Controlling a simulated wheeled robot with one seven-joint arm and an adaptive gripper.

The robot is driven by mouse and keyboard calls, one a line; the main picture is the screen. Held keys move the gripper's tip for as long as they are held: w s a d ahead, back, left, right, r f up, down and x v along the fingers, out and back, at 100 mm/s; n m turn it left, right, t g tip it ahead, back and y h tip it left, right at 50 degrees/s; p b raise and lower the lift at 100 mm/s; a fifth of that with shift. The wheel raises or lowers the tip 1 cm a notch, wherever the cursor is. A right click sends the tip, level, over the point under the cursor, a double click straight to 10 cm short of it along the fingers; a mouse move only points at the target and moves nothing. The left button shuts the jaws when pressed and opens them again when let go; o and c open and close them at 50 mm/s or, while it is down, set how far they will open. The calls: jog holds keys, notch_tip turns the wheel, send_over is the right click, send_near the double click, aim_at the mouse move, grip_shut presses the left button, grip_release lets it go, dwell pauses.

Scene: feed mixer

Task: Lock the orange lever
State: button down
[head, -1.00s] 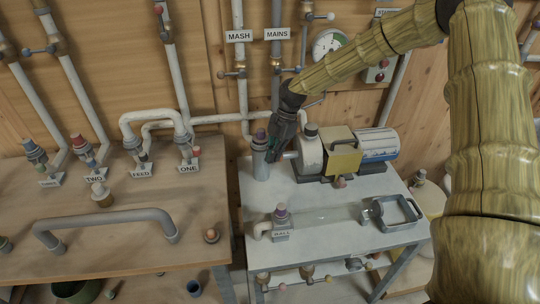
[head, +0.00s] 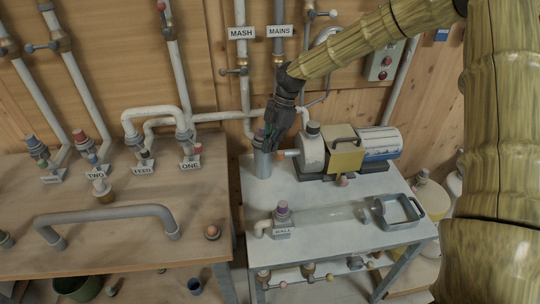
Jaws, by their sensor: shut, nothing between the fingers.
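In the head view my gripper (head: 270,146) is shut and points down at the top of a grey upright pipe stub (head: 262,165) on the white table. A purple-topped part (head: 259,137) shows just left of the fingers.
The yellow box (head: 344,158) and blue-white motor (head: 379,143) stand right of the pump. A valve with a purple knob (head: 283,214) and a grey tray (head: 398,211) sit in front. MASH and MAINS pipes rise behind. The table's middle is mostly clear.

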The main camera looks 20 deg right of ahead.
jog(key=b+v, duration=0.1)
jog(key=v, duration=0.4)
jog(key=shift+w+r, duration=0.1)
jog(key=shift+r, duration=0.2)
